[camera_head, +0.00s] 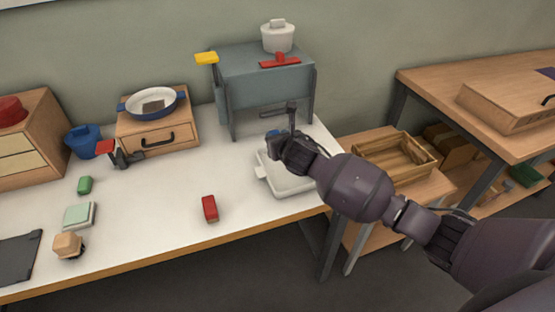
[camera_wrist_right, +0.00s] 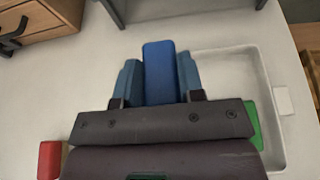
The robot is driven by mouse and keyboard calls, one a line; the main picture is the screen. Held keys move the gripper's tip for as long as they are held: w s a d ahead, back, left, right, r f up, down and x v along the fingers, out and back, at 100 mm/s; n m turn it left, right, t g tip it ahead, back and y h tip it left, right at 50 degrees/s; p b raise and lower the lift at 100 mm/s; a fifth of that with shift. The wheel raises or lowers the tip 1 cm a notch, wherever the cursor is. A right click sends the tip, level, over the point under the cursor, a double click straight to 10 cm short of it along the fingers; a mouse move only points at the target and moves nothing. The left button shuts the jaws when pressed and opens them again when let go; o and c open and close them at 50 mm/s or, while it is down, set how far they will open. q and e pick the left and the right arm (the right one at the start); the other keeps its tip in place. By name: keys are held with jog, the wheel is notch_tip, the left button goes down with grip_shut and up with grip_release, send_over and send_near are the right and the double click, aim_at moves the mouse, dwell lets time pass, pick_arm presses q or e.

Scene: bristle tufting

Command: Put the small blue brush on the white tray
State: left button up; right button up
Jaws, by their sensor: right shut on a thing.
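The blue brush (camera_wrist_right: 160,72) is upright in the right wrist view, between the two fingers of my right gripper (camera_wrist_right: 160,80), which is shut on it. In the head view the gripper (camera_head: 277,135) is at the back left of the white tray (camera_head: 262,172), and only a bit of blue (camera_head: 274,132) shows there. In the wrist view the tray (camera_wrist_right: 225,75) lies just right of the brush. I cannot tell the brush's height above the table. My right arm hides much of the tray. My left gripper is not in view.
A green piece (camera_wrist_right: 254,125) shows at the tray, partly hidden by my gripper. A red block (camera_head: 210,208) lies left of the tray. The grey stand (camera_head: 265,80) is behind it. A wooden crate (camera_head: 400,165) is to the right. The table's middle is clear.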

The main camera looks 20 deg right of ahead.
aim_at(278, 167)
notch_tip(278, 167, down, 3)
jog(key=shift+f+b, duration=0.1)
jog(key=shift+b, duration=0.2)
notch_tip(278, 167, down, 4)
jog(key=shift+f+b, duration=0.2)
jog(key=shift+b, duration=0.45)
jog(key=shift+r, duration=0.1)
jog(key=o, duration=0.9)
